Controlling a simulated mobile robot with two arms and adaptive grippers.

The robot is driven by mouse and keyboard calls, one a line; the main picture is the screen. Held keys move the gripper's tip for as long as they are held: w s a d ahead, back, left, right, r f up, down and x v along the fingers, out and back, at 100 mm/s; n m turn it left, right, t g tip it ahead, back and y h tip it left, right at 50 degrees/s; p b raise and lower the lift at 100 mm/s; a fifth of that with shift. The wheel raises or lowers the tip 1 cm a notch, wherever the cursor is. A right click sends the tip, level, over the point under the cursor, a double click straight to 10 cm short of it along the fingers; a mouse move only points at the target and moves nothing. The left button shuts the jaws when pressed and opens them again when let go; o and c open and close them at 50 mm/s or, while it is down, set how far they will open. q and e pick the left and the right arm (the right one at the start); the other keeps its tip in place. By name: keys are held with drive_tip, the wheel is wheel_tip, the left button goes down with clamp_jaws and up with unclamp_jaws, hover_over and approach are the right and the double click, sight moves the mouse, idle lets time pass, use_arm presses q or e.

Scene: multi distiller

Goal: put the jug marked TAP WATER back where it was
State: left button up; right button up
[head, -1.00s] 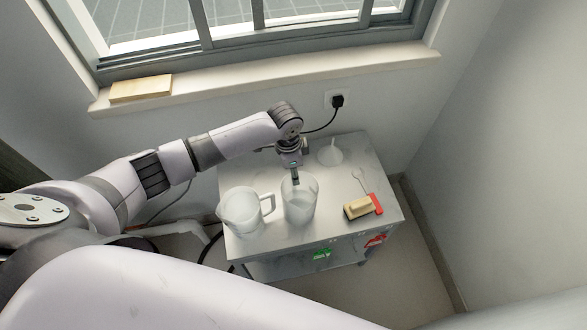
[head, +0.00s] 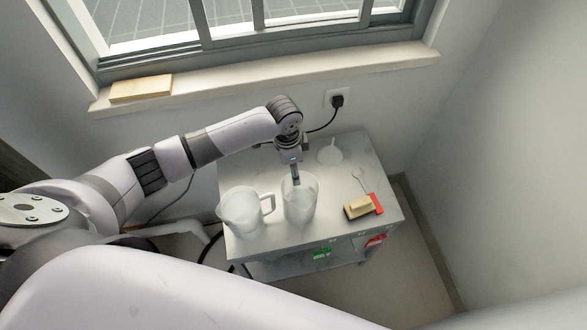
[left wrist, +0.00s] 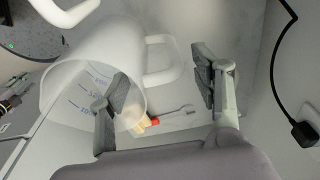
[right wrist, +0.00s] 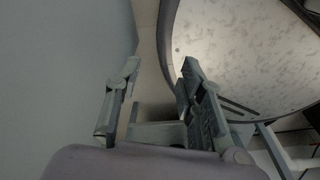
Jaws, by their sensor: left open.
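Two clear plastic jugs stand upright on the metal cart: a left jug (head: 238,213) with its handle to the right, and a right jug (head: 300,205). No TAP WATER marking is readable, so I cannot tell which jug bears it. My left gripper (head: 295,178) is at the far side of the right jug's rim. In the left wrist view my left gripper (left wrist: 163,88) is open. One finger overlaps the mouth of a jug (left wrist: 85,85) with blue graduations; its handle lies between the fingers. My right gripper (right wrist: 160,75) is open and empty, away from the cart.
The cart top (head: 275,238) also holds a white funnel-like item (head: 330,153), a brush-like block (head: 358,207) with a red piece (head: 376,203), and a thin spoon-like tool (head: 361,180). A black plug (head: 337,101) is in the wall. A wooden block (head: 141,88) lies on the windowsill.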

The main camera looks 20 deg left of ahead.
use_arm(q)
wheel_tip(320, 180, up, 10)
drive_tip(key=shift+s+a+r, duration=0.15)
drive_tip(key=shift+s+a, duration=0.2)
